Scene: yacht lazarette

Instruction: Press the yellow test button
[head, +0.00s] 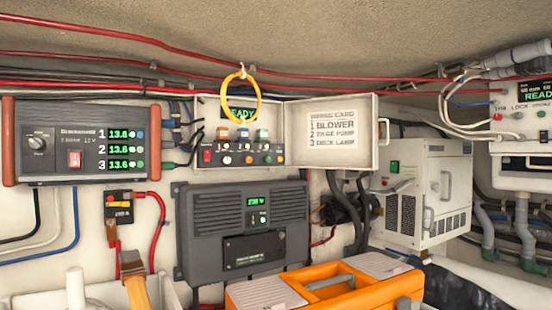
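An open control box (199,120) is on the wall at the centre, with a green "READY" display (242,114) at its top. Labels there are too small to read, so I cannot tell which is the yellow test button. A yellow-orange ring (224,98) hangs from a hook in front of the display, overlapping it, above the buttons. Neither of my grippers is in view.
The box's door (360,144) stands open to the right, with a printed card. An orange toolbox (285,293) is below, in front of a grey charger unit (200,250). A brown-ended meter (80,178) is left. A white cabinet (432,165) and another panel (513,133) are right.

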